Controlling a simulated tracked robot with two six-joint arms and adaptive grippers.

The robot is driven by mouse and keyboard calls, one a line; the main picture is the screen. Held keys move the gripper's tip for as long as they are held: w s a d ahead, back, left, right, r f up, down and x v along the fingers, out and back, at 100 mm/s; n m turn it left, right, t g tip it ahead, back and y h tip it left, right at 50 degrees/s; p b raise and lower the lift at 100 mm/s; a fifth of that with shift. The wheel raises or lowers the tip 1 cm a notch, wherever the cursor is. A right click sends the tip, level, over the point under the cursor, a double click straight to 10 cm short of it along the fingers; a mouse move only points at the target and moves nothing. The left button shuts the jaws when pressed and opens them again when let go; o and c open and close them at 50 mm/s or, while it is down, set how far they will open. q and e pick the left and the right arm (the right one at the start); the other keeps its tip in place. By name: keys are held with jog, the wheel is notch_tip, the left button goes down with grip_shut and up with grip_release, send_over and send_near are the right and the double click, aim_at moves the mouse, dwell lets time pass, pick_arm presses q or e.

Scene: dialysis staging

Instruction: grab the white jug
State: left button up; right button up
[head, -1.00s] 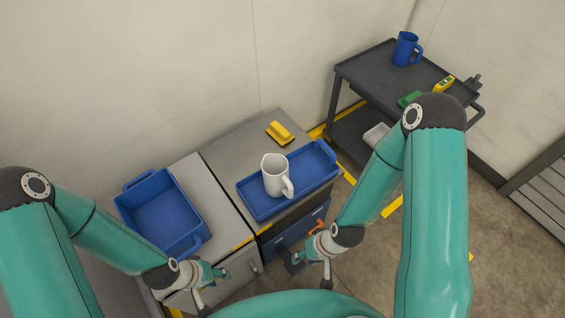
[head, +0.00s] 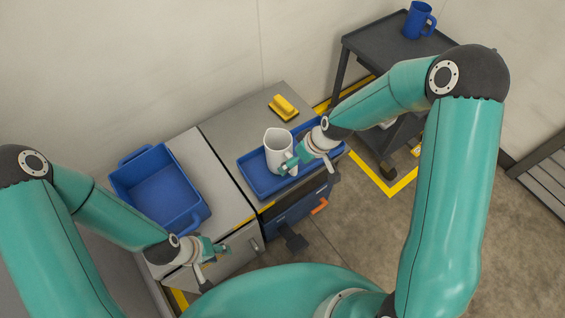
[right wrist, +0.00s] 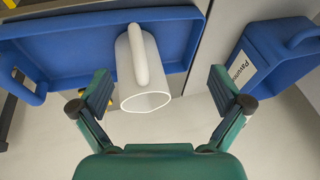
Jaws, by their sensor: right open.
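The white jug (head: 277,150) stands on the blue tray (head: 254,182) on the grey cabinet. My right gripper (head: 290,166) is at the jug's right side in the head view and hides part of it, including most of the handle. In the right wrist view the jug (right wrist: 129,80) lies between and beyond the two open fingers (right wrist: 162,100), with its handle toward the camera. Neither finger is seen closed on it. My left gripper (head: 216,248) is low at the left, near the cabinet front, away from the jug; its fingertips are too small to judge.
A deep blue bin (head: 160,190) sits left of the tray, and it also shows in the right wrist view (right wrist: 262,62). A yellow object (head: 284,107) lies behind the tray. A dark cart (head: 385,40) with a blue jug (head: 417,20) stands at the back right.

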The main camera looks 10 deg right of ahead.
jog(key=w+d+r+n+b, duration=0.2)
jog(key=w+r+n, duration=0.2)
jog(key=w+r, duration=0.3)
jog(key=p, duration=0.1)
send_near(278, 147)
jog(key=s+a, duration=0.2)
jog(key=a, duration=0.1)
jog(key=f, duration=0.2)
jog(key=f+p, duration=0.1)
jog(key=shift+w+a+f+t, duration=0.3)
jog(key=shift+a+f+t, duration=0.1)
pick_arm(q)
jog(key=shift+f, duration=0.6)
pick_arm(e)
jog(key=shift+s, duration=0.1)
jog(key=c, duration=1)
jog(key=shift+o, duration=0.2)
jog(key=shift+r, duration=0.15)
